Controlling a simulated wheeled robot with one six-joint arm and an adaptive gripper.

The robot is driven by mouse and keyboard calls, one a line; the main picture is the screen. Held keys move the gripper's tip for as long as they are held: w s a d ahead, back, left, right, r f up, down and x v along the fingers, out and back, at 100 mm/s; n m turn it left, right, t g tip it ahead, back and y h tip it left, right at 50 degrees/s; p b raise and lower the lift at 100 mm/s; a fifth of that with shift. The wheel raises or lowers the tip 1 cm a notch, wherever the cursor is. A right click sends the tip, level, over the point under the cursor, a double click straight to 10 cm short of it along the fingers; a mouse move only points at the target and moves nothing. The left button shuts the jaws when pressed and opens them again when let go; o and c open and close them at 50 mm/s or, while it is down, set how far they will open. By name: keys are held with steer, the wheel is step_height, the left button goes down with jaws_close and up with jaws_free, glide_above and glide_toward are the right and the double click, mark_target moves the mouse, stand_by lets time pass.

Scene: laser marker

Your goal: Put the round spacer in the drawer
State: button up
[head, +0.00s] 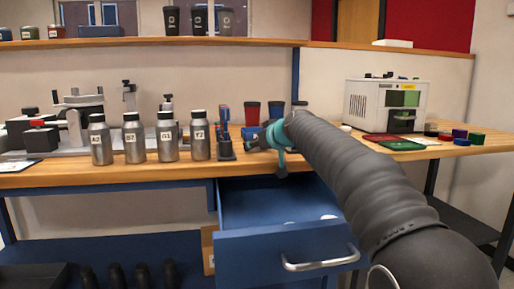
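The blue drawer (295,247) under the bench is pulled open, with a silver handle on its front. Two small pale pieces, one at the drawer floor's middle (290,222) and one at its right (328,217), show inside; I cannot tell what they are. I cannot make out the round spacer for certain.
Several labelled metal bottles (165,136) stand on the bench (60,175) left of my gripper. A white machine (386,103) stands at the right, with a green tray (402,145) and several coloured round pieces (461,137) near it. A shelf with cups runs above.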

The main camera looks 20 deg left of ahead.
steer(key=o, duration=0.7)
steer(key=shift+f, duration=0.1)
steer(key=o, duration=0.5)
steer(key=shift+c, duration=0.2)
